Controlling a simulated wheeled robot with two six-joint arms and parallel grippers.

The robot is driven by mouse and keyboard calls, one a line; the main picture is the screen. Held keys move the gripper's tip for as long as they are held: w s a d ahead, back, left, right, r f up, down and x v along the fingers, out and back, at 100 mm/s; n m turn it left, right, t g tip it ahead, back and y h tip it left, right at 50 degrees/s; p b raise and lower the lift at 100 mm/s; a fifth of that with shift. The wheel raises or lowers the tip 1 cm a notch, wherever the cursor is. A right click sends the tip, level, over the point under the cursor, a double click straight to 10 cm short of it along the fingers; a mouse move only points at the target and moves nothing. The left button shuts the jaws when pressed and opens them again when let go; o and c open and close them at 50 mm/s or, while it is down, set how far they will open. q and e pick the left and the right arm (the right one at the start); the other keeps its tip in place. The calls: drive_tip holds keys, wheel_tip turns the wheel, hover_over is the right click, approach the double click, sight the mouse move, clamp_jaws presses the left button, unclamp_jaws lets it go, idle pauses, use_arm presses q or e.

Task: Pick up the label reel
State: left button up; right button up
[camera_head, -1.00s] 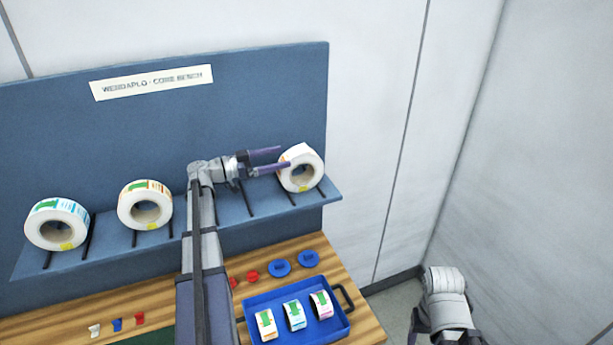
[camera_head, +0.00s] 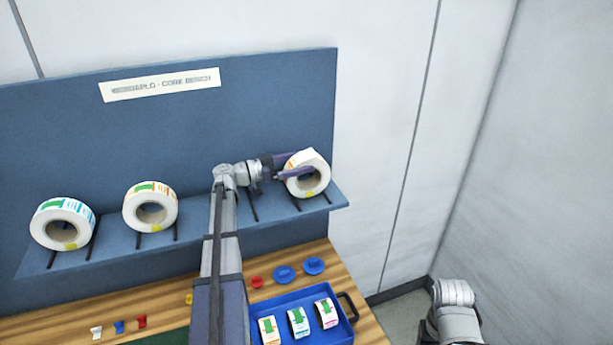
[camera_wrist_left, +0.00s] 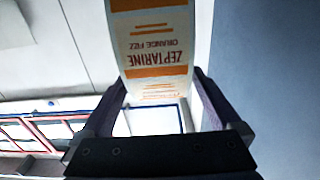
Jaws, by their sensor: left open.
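A white label reel (camera_head: 318,181) with orange print stands on the right end of the blue shelf. My left gripper (camera_head: 300,168) is open at this reel, with the near finger across the reel's front face and the far finger mostly hidden behind it. In the left wrist view the reel (camera_wrist_left: 150,45), with orange bands and lettering, lies between the two open fingers (camera_wrist_left: 160,105). I cannot tell whether the fingers touch it. Two more reels stand on the shelf: one with orange and green print (camera_head: 133,213) and one with blue and green print (camera_head: 40,232).
The shelf (camera_head: 110,250) has dark rods under the reels and a blue back panel (camera_head: 270,100). Below, a blue tray (camera_head: 285,310) holds small label rolls on the wooden bench. Blue discs (camera_head: 285,275) lie behind it. My right arm (camera_head: 455,310) is at lower right.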

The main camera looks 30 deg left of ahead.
sight(310, 160)
use_arm(q)
drive_tip(key=x, duration=0.3)
drive_tip(key=shift+w+d, duration=0.15)
drive_tip(key=shift+w, duration=0.1)
clamp_jaws()
idle(0.6)
